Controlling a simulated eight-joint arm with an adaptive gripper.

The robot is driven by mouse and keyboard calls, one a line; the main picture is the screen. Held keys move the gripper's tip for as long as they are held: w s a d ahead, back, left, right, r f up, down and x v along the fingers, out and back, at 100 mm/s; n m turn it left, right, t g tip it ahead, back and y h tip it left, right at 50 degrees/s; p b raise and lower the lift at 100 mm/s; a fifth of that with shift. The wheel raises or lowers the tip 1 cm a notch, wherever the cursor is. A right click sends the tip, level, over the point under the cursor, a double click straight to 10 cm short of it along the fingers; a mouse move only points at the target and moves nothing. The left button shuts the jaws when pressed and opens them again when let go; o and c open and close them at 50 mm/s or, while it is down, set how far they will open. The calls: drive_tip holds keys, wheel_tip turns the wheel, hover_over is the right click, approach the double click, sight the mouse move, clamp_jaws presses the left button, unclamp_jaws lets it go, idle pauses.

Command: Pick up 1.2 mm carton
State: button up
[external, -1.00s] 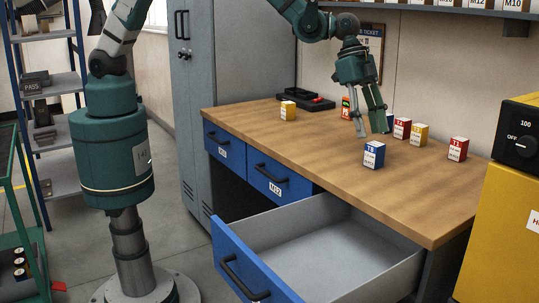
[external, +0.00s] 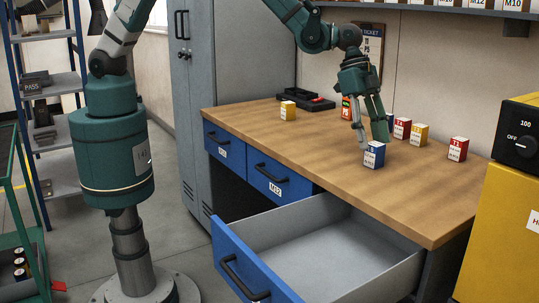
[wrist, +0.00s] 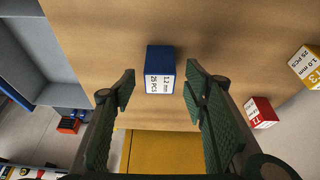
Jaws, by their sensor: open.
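The 1.2 mm carton (external: 374,157) is a small blue box with a white label, standing upright on the wooden bench near its front edge. In the wrist view its label on the blue box (wrist: 159,84) reads 1.2 mm, 25 PCS. My gripper (external: 373,143) points down just above the carton, its fingertips close to the carton's top and partly covering it. In the wrist view my gripper (wrist: 160,82) is open, with one finger on each side of the carton and visible gaps between. No grasp shows.
Red (external: 402,128) and yellow (external: 419,134) cartons stand behind and right of my gripper, with another red carton (external: 458,149) farther right. A yellow carton (external: 288,111) and a black tray (external: 308,101) are at left. An open drawer (external: 330,245) juts out below the bench.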

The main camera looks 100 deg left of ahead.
sight(373, 143)
drive_tip(key=shift+x, duration=2.25)
drive_tip(key=shift+s, duration=0.1)
drive_tip(key=shift+c, duration=0.7)
drive_tip(key=c, duration=0.9)
